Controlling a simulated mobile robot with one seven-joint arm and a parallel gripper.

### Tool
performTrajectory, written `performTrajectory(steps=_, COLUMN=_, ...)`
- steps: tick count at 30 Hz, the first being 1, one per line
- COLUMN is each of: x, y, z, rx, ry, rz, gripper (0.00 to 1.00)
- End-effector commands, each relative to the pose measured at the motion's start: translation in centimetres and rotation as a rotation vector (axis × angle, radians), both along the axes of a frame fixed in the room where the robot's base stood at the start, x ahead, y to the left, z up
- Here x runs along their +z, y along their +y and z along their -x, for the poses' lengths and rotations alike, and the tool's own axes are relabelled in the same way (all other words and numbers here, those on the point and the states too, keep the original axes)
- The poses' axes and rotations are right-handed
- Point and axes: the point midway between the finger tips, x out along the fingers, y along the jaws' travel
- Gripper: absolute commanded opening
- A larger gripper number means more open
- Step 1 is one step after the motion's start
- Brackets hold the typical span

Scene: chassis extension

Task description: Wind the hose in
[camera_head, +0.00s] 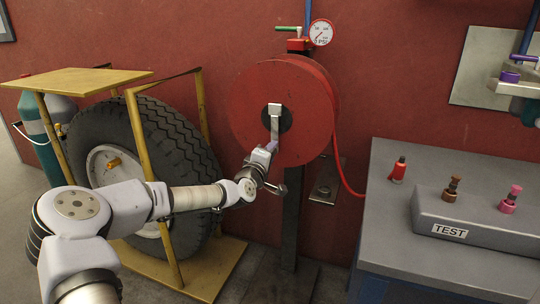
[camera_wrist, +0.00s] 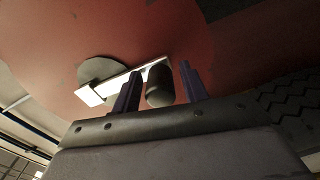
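The red hose reel (camera_head: 250,85) is mounted on a dark post against the wall. Its light metal crank arm (camera_head: 275,125) points down from the hub; in the wrist view the crank arm (camera_wrist: 110,85) runs across the reel face. The red hose (camera_head: 340,160) hangs from the reel's right side toward the bench. My gripper (camera_head: 269,148) is at the crank's lower end. In the wrist view the dark crank handle (camera_wrist: 160,86) stands between the two fingers of my gripper (camera_wrist: 160,88). The fingers are apart, with small gaps visible beside the handle.
A large tire (camera_head: 155,135) in a yellow frame stands left of the reel, close to my arm. A grey bench (camera_head: 400,235) stands at the right, with a TEST box (camera_head: 480,222) and a red fitting (camera_head: 398,170). A pressure gauge (camera_head: 321,32) sits above the reel.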

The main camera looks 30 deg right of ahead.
Motion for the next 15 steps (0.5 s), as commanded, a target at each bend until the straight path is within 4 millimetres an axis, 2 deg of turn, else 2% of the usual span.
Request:
performTrajectory(steps=10, x=0.0, y=0.2, z=0.1, rx=0.001, ry=0.001, rz=0.001, gripper=0.49)
performTrajectory(steps=15, x=-0.1, y=1.6, z=1.0, rx=0.001, ry=0.0, rz=-0.001, gripper=0.49)
